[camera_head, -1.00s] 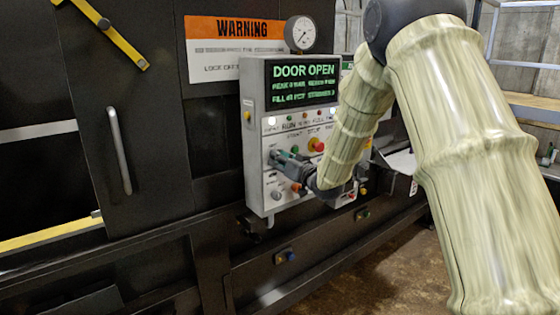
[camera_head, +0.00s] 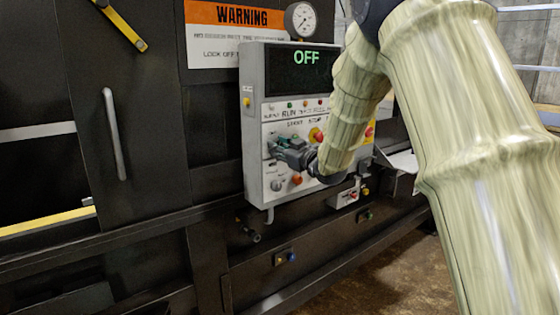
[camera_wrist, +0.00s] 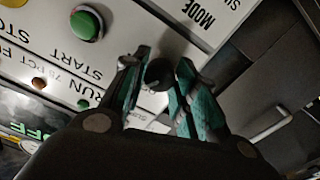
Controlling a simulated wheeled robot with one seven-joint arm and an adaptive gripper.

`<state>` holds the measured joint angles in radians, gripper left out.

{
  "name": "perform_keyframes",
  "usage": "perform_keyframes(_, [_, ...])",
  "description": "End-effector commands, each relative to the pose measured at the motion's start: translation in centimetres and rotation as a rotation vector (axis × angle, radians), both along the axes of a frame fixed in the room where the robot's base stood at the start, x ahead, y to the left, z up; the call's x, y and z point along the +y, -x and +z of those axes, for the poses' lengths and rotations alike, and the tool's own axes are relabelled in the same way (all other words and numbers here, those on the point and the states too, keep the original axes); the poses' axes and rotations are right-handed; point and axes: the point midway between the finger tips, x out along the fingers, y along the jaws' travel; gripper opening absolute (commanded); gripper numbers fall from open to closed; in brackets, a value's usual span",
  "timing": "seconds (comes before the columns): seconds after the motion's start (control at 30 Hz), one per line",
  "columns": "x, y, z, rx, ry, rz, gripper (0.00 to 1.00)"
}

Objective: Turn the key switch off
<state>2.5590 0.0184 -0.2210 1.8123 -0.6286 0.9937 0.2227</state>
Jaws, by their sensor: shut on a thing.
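The control panel (camera_head: 253,150) is a pale grey box on the dark machine, and its screen (camera_head: 303,68) reads OFF in green. My gripper (camera_head: 275,149) is at the panel's left side, at mid height. In the wrist view, my gripper (camera_wrist: 161,68) has its teal-padded fingers on either side of a dark round switch (camera_wrist: 158,74), which I take to be the key switch, and is shut on it. The fingers cover part of the switch, so its exact angle cannot be told. In the head view the gripper hides it.
A green START button (camera_wrist: 87,23) is close to the fingers in the wrist view. An orange-red button (camera_head: 296,179) and a grey knob (camera_head: 276,185) sit low on the panel. A pressure gauge (camera_head: 301,20) tops it, and a door handle (camera_head: 114,134) stands left.

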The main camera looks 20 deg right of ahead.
Motion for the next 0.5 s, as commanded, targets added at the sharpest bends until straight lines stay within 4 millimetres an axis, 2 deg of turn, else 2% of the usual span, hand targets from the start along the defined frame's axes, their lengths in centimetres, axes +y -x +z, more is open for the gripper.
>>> perform_keyframes(0.03, [0.09, 0.02, -0.86, -0.015, 0.042, 0.001, 0.05])
perform_keyframes(0.5, [0.0, 0.0, -0.53, -0.135, 0.376, 0.0, 0.05])
